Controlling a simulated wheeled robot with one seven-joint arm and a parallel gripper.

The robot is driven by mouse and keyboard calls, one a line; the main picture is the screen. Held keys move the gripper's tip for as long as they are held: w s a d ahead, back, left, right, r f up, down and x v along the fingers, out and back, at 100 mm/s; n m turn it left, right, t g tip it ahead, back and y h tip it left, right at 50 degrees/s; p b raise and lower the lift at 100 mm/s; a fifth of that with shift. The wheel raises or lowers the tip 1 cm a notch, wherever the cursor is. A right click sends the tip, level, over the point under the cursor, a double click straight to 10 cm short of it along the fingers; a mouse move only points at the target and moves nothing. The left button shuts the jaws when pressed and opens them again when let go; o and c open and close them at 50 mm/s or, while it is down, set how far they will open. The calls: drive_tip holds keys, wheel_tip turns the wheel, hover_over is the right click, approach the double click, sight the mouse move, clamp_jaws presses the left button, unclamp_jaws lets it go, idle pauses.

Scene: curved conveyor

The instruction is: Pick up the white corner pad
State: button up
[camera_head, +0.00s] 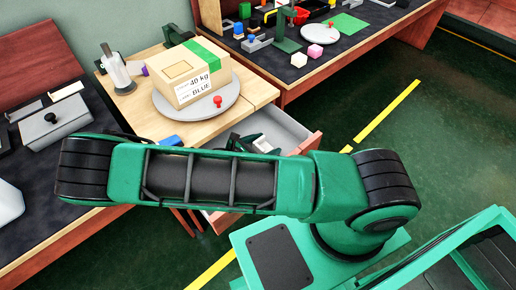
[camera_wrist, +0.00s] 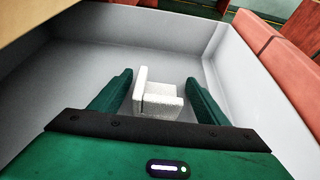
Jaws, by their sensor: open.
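The white corner pad (camera_wrist: 160,99) lies on the floor of the open grey drawer (camera_wrist: 90,57) in the wrist view. It is a small angled block with one wall standing up. My gripper (camera_wrist: 160,92) is open, with one green finger on each side of the pad, and small gaps show between fingers and pad. In the head view the drawer (camera_head: 284,124) sticks out under the light wooden table, and a small white part of the pad (camera_head: 263,146) shows. My arm hides much of the drawer there.
A box marked 40 kg BLUE (camera_head: 190,85) stands on a round grey plate (camera_head: 222,101) above the drawer. The salmon drawer front (camera_wrist: 285,65) and the grey walls bound the space around my gripper. A dark workbench (camera_head: 335,50) with small items stands behind.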

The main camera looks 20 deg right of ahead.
drive_tip(key=c, duration=1.1)
drive_tip(key=shift+r, duration=0.1)
